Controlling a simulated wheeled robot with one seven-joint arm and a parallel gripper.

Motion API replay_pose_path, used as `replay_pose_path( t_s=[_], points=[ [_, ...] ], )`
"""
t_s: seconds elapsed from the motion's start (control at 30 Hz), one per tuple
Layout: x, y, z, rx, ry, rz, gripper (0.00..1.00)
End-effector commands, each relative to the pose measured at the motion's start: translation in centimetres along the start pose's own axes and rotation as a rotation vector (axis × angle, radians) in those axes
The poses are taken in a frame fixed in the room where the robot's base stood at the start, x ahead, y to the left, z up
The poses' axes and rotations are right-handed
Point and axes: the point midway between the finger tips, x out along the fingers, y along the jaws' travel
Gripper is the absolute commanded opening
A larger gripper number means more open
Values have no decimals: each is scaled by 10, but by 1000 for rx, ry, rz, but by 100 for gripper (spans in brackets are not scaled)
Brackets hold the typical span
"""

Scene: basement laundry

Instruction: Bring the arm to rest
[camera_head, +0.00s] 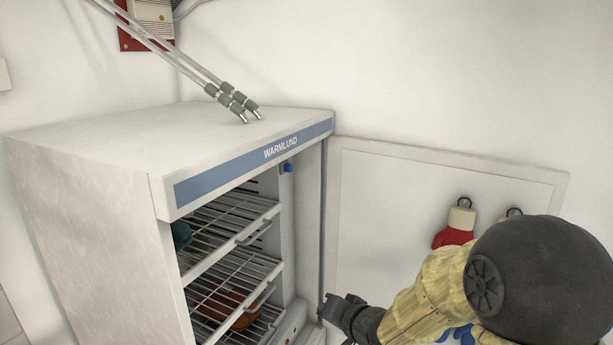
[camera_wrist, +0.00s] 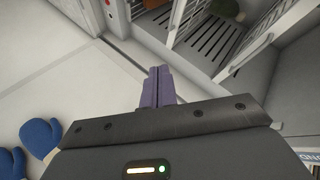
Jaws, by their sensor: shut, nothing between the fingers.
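My gripper (camera_wrist: 158,86) is shut, its two purplish fingers together with nothing between them in the wrist view. In the head view my arm reaches in from the lower right, and the dark end of it with my gripper (camera_head: 338,308) is in front of the open cabinet door, just right of the cabinet opening. The fingertips are small there. In the wrist view the fingers point towards the lower part of the cabinet and appear apart from it.
The white WARMLUND cabinet (camera_head: 90,150) stands open, with wire racks (camera_head: 235,225) holding a green item (camera_head: 181,236) and a brown-orange item (camera_head: 226,308). Its door (camera_head: 385,200) carries red mitts (camera_head: 455,228); blue mitts (camera_wrist: 40,137) show at left in the wrist view. Two metal rods (camera_head: 180,62) hang above.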

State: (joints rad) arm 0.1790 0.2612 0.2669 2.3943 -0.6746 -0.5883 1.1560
Motion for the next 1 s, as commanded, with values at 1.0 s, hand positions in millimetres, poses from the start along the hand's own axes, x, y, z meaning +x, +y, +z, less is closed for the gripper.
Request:
replay_pose_path(
  t_s=[1.0],
  points=[
    [-144, 131, 109, -375, -582, 631, 0]
  ],
)
